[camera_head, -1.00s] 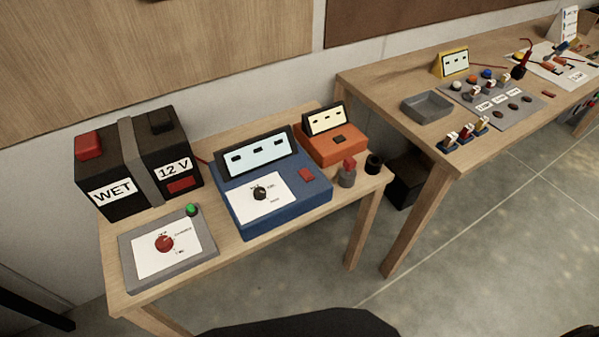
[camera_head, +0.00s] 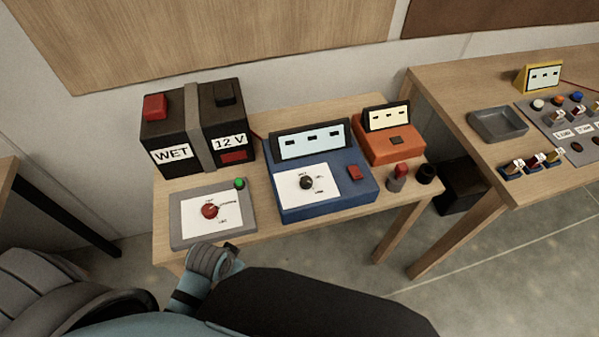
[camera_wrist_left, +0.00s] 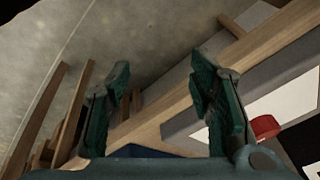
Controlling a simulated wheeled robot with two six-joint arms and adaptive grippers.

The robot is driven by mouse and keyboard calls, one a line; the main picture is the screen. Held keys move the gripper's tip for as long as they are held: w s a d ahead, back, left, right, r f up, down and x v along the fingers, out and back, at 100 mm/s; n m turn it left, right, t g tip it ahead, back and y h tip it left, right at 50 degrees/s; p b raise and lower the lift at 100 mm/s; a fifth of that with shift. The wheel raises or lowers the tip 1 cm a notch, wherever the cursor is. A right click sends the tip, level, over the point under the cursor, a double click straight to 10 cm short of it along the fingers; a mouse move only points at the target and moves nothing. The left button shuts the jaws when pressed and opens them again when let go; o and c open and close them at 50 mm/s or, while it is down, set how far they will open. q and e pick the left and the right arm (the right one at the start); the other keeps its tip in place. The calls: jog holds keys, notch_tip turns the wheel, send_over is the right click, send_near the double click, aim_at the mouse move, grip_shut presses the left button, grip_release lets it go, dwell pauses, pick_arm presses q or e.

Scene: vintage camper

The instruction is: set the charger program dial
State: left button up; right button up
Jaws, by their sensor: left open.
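The blue charger (camera_head: 350,195) stands mid-table with a tilted display and a black dial (camera_head: 306,182) on a white label; the label's small print is unreadable. Left of it, a grey box (camera_head: 180,237) carries a red dial (camera_head: 209,211) on a white label and a green button (camera_head: 239,183). My left arm shows at the bottom of the head view, its fingers not discernible there. In the left wrist view my left gripper (camera_wrist_left: 160,72) is open and empty, near the table edge, with a red knob (camera_wrist_left: 265,126) to its right. My right gripper is not in view.
A black battery (camera_head: 170,130) marked WET and 12 V stands behind the grey box. An orange unit (camera_head: 385,150), a red-topped part (camera_head: 397,178) and a black cylinder (camera_head: 426,174) are on the right. A second table (camera_head: 440,85) holds a grey tray (camera_head: 497,138).

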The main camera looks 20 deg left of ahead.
pick_arm(q)
notch_tip(320, 180, up, 6)
jog(key=w+m, duration=0.1)
jog(key=w, duration=0.1)
jog(key=m+g+h, duration=0.1)
jog(key=m, duration=0.8)
send_near(306, 180)
jog(key=s+a+f, duration=0.1)
jog(key=s, duration=0.1)
jog(key=s+a+f, duration=0.4)
jog(key=shift+s+a+p, duration=0.15)
jog(key=shift+s+p, duration=0.2)
jog(key=w+d+r+m+g, duration=0.1)
jog(key=w+d+r+m, duration=0.5)
jog(key=r, duration=0.4)
jog(key=shift+m, duration=0.5)
jog(key=f+b, duration=0.1)
jog(key=f, duration=0.3)
jog(key=w+f+b, duration=0.1)
jog(key=f, duration=0.4)
jog(key=w+f, duration=0.1)
jog(key=f, duration=0.4)
jog(key=shift+a+b, duration=0.35)
jog(key=shift+b, duration=0.05)
